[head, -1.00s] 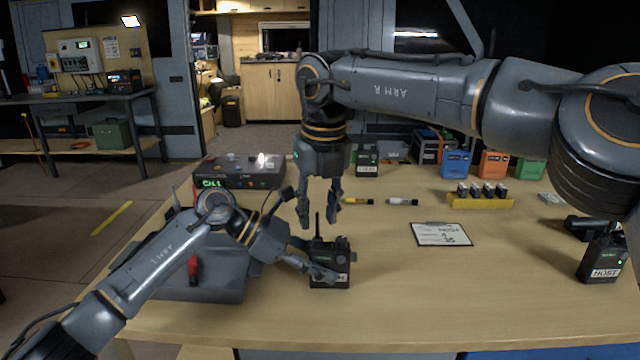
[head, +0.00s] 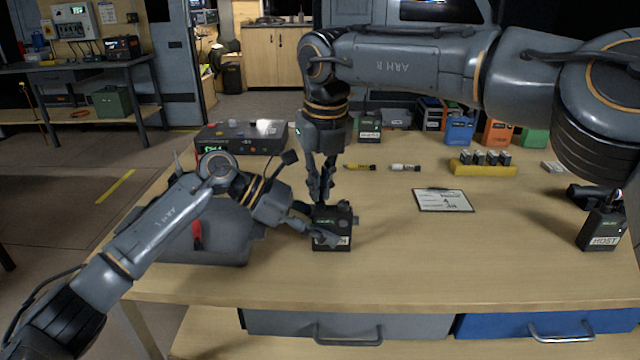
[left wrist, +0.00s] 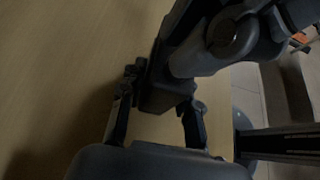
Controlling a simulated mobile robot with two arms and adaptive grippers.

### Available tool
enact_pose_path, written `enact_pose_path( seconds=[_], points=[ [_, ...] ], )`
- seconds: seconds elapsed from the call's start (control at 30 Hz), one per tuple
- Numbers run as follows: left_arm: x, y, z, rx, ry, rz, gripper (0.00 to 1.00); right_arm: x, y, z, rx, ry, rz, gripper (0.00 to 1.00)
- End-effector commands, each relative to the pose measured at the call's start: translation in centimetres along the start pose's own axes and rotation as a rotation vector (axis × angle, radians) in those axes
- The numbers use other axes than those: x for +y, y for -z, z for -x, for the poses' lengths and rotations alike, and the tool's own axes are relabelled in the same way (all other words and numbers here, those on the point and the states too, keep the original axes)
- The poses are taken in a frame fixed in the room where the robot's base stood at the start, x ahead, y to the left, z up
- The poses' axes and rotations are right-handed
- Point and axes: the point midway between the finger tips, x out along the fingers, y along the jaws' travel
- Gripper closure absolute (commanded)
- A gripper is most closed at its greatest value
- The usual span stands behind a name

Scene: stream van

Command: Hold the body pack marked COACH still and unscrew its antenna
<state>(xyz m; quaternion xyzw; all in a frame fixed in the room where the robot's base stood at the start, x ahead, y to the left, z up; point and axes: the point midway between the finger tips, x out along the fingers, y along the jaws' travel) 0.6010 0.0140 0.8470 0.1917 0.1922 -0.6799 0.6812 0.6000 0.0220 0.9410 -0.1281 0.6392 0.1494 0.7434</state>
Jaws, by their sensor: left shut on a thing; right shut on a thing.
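The black body pack (head: 345,217) stands upright on the table, its white label partly covered by a finger of my left gripper; only the last letters show. My left gripper (head: 318,229) is shut on the pack from the left. In the left wrist view the fingers (left wrist: 158,122) reach to the dark pack (left wrist: 165,98). My right gripper (head: 319,194) points straight down above the pack, shut on its antenna. The fingers hide the antenna.
A body pack marked HOST (head: 603,228) stands at the right edge. A clipboard (head: 443,200), two markers and a yellow battery holder (head: 484,169) lie behind. The table front is clear.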

Motion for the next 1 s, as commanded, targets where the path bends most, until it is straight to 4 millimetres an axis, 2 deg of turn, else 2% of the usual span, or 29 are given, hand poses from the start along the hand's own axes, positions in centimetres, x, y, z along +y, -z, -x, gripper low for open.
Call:
enact_pose_path(
  seconds=[0.2,0.5,0.87,1.0],
  points=[
    [0.01,0.05,0.02,0.001,0.000,0.000,1.00,-0.06,-0.01,0.01,0.000,-0.002,0.012,1.00],
    [0.01,0.05,0.03,0.001,0.000,0.000,1.00,-0.06,-0.01,0.01,0.000,-0.049,0.312,1.00],
    [0.01,0.07,0.03,0.001,0.000,0.001,1.00,-0.11,-0.01,0.03,0.000,-0.053,0.357,1.00],
    [0.01,0.07,0.03,0.001,0.000,0.001,1.00,-0.11,-0.02,-0.02,0.000,-0.077,0.488,1.00]
  ],
)
